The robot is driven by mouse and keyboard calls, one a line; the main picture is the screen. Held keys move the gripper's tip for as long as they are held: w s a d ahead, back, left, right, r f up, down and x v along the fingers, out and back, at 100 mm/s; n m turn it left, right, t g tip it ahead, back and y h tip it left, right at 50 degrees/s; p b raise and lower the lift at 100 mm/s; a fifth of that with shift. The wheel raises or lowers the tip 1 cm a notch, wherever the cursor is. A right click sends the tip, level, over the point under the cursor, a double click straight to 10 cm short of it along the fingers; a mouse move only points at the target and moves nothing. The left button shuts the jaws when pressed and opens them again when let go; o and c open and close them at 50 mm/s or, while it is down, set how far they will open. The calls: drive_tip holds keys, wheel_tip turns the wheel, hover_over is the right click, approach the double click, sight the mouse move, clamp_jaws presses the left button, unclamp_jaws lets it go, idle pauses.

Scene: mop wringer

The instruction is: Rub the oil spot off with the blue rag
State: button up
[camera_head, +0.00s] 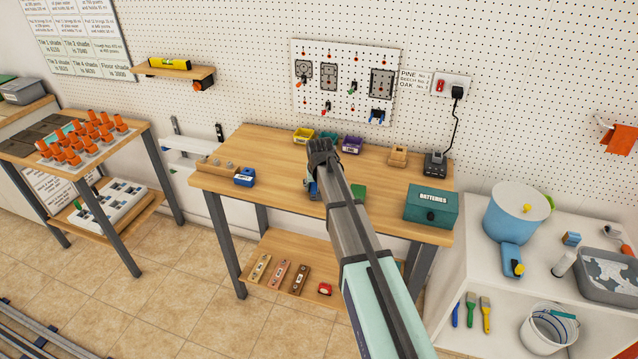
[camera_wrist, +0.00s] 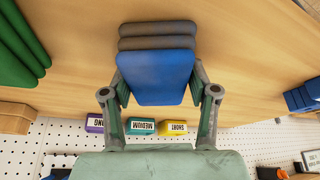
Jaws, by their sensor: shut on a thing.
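The blue rag (camera_wrist: 156,78) is a folded pad between the two fingers of my gripper (camera_wrist: 157,92) in the wrist view. Grey layers (camera_wrist: 158,36) show just beyond it; I cannot tell whether they belong to the same pad. My gripper is shut on the blue rag, over the wooden workbench (camera_head: 270,150). In the head view my own arm covers most of the gripper, and a bit of blue (camera_head: 313,189) shows at its left side. I cannot make out the oil spot in either view.
A green folded stack (camera_head: 358,191) lies right of my arm. A blue item (camera_head: 244,177) and a wooden block with holes (camera_head: 219,168) are at the bench's left. The green batteries box (camera_head: 431,206) stands at the right. Small bins (camera_head: 303,136) line the back.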

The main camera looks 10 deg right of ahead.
drive_tip(key=shift+s+a+f, duration=0.1)
drive_tip(key=shift+s, duration=0.15)
drive_tip(key=shift+r+p, duration=1.7)
drive_tip(key=shift+r, duration=1.85)
